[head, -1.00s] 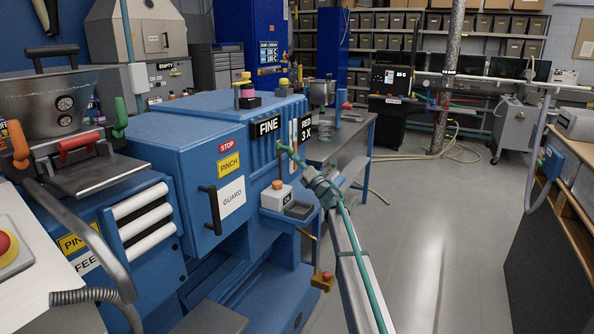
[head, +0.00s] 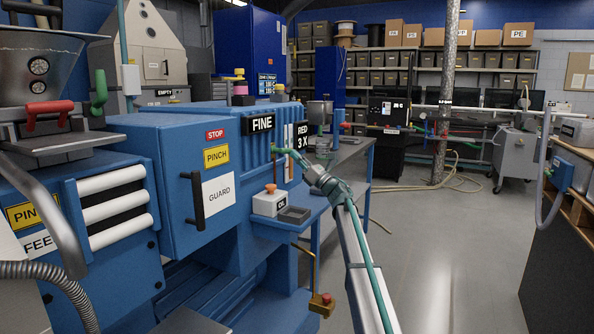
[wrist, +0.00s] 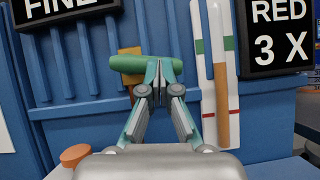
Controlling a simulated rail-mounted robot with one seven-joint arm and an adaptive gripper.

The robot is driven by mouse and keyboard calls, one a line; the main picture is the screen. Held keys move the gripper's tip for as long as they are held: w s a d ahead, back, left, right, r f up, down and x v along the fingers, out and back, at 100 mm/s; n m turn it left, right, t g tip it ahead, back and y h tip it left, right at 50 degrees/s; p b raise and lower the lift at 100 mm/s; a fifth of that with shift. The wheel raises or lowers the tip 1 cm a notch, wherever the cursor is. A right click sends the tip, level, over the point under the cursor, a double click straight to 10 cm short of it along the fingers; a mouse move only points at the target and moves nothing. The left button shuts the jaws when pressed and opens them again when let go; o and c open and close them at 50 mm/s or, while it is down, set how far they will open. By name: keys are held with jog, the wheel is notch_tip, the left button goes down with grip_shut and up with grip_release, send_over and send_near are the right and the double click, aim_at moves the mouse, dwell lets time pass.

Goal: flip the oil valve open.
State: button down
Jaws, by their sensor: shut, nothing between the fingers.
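A green lever (wrist: 130,63), which looks like the oil valve's handle, lies nearly level across a brass-coloured body (wrist: 129,52) on the blue machine's ribbed front. In the head view, the green handle (head: 276,149) is small, below the FINE sign. My gripper (wrist: 158,68) is shut and empty, with its teal fingertips at the lever's right half, overlapping its lower edge in the wrist view. I cannot tell whether they touch it. In the head view my gripper (head: 290,153) reaches in from the right.
A white box with an orange knob (head: 270,188) and a dark tray (head: 295,215) sit on the blue ledge below. Sight gauges (wrist: 220,75) stand right of the lever. A brass arm with a red knob (head: 325,298) sticks out below. The floor at right is open.

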jog(key=shift+w+r+b, duration=0.1)
jog(key=shift+r+b, duration=0.25)
jog(key=shift+b, duration=0.2)
dwell(0.4)
